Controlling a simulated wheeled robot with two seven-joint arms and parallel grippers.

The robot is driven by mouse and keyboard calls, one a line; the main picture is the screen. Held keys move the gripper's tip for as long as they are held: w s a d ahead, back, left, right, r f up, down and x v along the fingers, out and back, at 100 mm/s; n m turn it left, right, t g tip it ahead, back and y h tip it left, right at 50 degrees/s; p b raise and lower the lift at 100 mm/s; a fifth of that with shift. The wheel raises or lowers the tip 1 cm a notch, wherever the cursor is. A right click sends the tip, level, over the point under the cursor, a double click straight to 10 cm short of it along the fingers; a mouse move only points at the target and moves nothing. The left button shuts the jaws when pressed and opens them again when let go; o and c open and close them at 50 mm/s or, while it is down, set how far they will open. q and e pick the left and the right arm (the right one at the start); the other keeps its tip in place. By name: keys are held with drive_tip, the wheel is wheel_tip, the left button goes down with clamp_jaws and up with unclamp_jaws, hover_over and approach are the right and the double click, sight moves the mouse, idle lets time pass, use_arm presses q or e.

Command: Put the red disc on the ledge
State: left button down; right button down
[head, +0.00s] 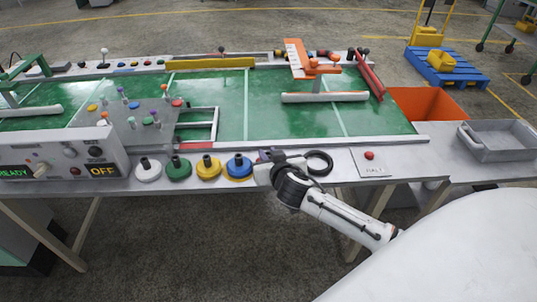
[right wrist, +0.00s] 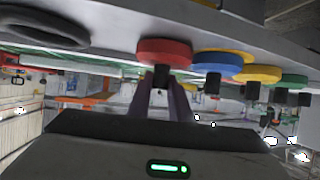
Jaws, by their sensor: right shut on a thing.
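The red disc (right wrist: 165,51) with its black knob shows in the right wrist view, where the picture is upside down. My right gripper (right wrist: 163,88) is shut on the red disc's knob. In the head view my right gripper (head: 266,158) is at the front grey ledge (head: 340,168), just right of the blue disc (head: 239,165), and it hides the red disc. The disc's flat side faces the ledge; I cannot tell whether it touches. My left gripper is not in view.
White (head: 148,171), green (head: 179,168) and yellow (head: 208,168) discs stand left of the blue one on the ledge. A black ring (head: 319,163) lies right of my gripper. Further right is a red button (head: 369,155). A grey tray (head: 497,140) stands at the right.

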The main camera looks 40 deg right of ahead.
drive_tip(key=shift+f, duration=0.2)
drive_tip(key=c, duration=1.6)
unclamp_jaws()
drive_tip(key=shift+r, duration=0.1)
drive_tip(key=shift+r, duration=0.3)
drive_tip(key=v, duration=1.1)
drive_tip(key=s+a+f+n+g+y, duration=0.1)
drive_tip(key=s+a+f+n+y, duration=0.1)
drive_tip(key=s+a+f, duration=0.3)
drive_tip(key=s+a+f+n+g+y, duration=0.1)
drive_tip(key=s+a+f+n+y, duration=0.1)
drive_tip(key=s+a+f, duration=0.3)
drive_tip(key=s+a+f+n+g+y, duration=0.1)
drive_tip(key=s+a+f+n+y, duration=0.1)
drive_tip(key=s+a+f, duration=0.3)
drive_tip(key=shift+s+a+f+y+p, duration=0.1)
drive_tip(key=shift+s+f+y+p, duration=0.1)
drive_tip(key=shift+s+f, duration=0.9)
drive_tip(key=shift+s+f+y+p, duration=0.1)
drive_tip(key=shift+s+f+y, duration=0.1)
drive_tip(key=shift+s+f, duration=0.85)
drive_tip(key=shift+w+f, duration=0.15)
